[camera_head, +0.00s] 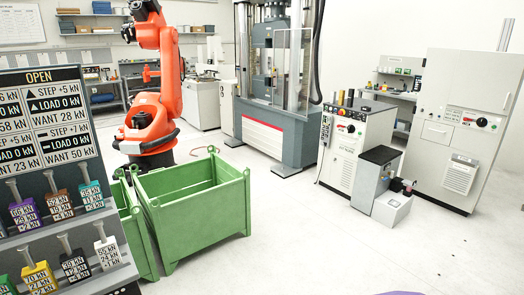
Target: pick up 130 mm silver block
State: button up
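A board with a shelf rack of labelled blocks stands at the left edge. On its lower row a whitish block (107,252) with a grey handle sits at the right end; I cannot tell whether it is silver or 130 mm long. Beside it are a black block (75,267) and a yellow block (40,279). The upper row holds a purple block (23,214), a brown block (60,204) and a teal block (92,196). Each carries a kN label. No block is clearly marked 130 mm. My gripper is not in view.
Green bins (190,208) stand just right of the rack. An orange robot arm (150,110) stands behind them. A testing machine (275,95), a control cabinet (355,150) and a tall grey cabinet (462,130) stand farther back. The floor at front right is open.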

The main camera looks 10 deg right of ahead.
aim_at(333, 93)
jog(key=i+l+z, duration=0.3)
jog(key=i, duration=0.75)
jog(key=i+z, duration=0.3)
jog(key=i, duration=3.1)
jog(key=i+z, duration=0.15)
jog(key=i, duration=0.5)
jog(key=i+j+z, duration=0.1)
jog(key=i, duration=0.5)
jog(key=i+j+z, duration=0.15)
jog(key=i, duration=0.5)
